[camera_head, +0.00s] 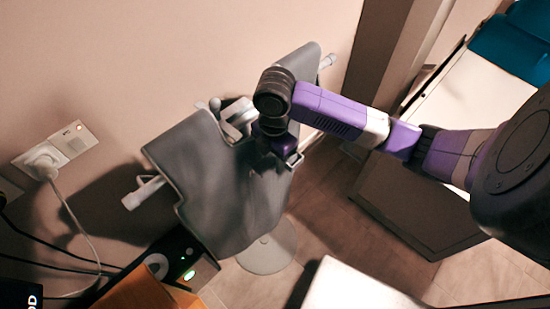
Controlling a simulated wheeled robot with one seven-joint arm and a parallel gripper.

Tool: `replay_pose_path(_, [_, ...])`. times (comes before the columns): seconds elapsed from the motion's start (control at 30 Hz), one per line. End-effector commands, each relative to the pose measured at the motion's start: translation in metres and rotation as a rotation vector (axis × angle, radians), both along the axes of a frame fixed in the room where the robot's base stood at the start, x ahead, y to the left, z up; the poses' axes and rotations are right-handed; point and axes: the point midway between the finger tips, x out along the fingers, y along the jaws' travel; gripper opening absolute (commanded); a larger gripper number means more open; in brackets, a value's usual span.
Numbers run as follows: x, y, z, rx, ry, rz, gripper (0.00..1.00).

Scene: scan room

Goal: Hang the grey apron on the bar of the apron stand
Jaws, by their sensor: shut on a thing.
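The grey apron (235,195) hangs across the bar of the apron stand, spreading on both sides of my gripper. The bar's pale ends stick out past the cloth, the left end (143,192) low and the right end (327,61) high in the picture. The stand's round base (268,250) shows on the floor below. A pale upper part of the stand (236,114) shows at a dip in the cloth. My gripper (290,160) is shut on the apron near its middle. The cloth hides most of the bar, so I cannot tell how fully the apron rests on it.
The wall is close behind the stand, with a socket and plug (45,160) at left. Cables, a dark device with a green light (188,273) and an orange-brown box (145,290) are at lower left. A white surface (355,290) is in front; a white-topped bench (470,90) is at right.

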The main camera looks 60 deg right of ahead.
Motion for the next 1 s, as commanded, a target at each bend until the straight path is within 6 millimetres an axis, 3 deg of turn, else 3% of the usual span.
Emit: replay_pose_path(1.0, [0.001,-0.001,-0.06,-0.002,-0.006,-0.002,0.0])
